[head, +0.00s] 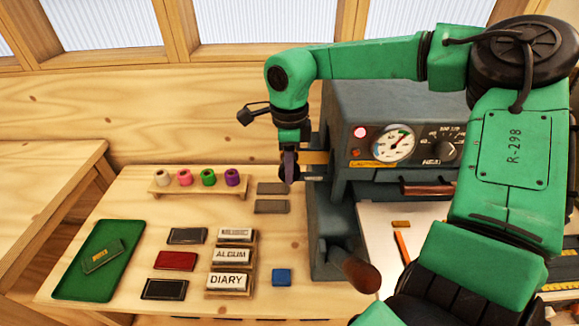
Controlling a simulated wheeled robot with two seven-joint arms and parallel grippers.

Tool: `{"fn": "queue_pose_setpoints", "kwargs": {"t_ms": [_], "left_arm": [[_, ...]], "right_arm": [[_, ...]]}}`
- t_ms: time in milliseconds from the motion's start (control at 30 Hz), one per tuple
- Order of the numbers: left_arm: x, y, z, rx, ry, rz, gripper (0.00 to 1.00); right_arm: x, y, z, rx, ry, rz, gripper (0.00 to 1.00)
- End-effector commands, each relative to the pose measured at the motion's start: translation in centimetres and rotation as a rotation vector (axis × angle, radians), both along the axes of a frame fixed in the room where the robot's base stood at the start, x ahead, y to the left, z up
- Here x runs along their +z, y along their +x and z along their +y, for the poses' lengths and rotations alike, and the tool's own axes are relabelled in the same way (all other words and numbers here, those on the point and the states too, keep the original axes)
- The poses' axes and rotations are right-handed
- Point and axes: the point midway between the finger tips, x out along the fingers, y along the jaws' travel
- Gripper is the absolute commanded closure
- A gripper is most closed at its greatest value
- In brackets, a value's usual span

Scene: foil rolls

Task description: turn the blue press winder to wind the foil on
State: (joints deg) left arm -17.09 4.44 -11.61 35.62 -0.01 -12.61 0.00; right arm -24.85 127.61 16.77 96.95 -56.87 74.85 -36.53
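The press (372,112) is a blue-grey machine with a dial, a lit red lamp and a knob on its front. A gold foil band (315,158) shows at its left side. My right gripper (288,182) points down beside that side, at the left end of the gold band. A purple-grey piece shows at its fingers, but I cannot tell whether it is a finger or the winder. The winder is not clearly visible; the gripper may hide it. Whether the fingers are open or shut is unclear. My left gripper is not in view.
A wooden rack (200,190) holds several coloured foil rolls. Type blocks (230,255), dark and red booklets (175,261), a blue cube (281,277) and a green tray (98,260) lie on the table. A brown-ended press lever (361,274) juts forward. My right arm covers the right side.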

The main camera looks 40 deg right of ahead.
Motion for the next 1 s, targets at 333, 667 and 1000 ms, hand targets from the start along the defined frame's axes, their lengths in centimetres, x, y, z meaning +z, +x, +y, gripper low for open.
{"fn": "queue_pose_setpoints", "kwargs": {"t_ms": [333, 667, 1000], "left_arm": [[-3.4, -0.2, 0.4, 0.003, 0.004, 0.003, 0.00], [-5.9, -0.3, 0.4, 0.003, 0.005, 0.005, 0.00], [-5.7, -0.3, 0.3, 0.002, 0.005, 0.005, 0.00]], "right_arm": [[-0.8, 0.0, -0.3, -0.006, 0.132, -0.105, 1.00], [-0.2, -0.2, -0.5, -0.002, 0.294, -0.228, 1.00], [0.0, -0.2, -0.5, -0.001, 0.294, -0.227, 0.43]]}}
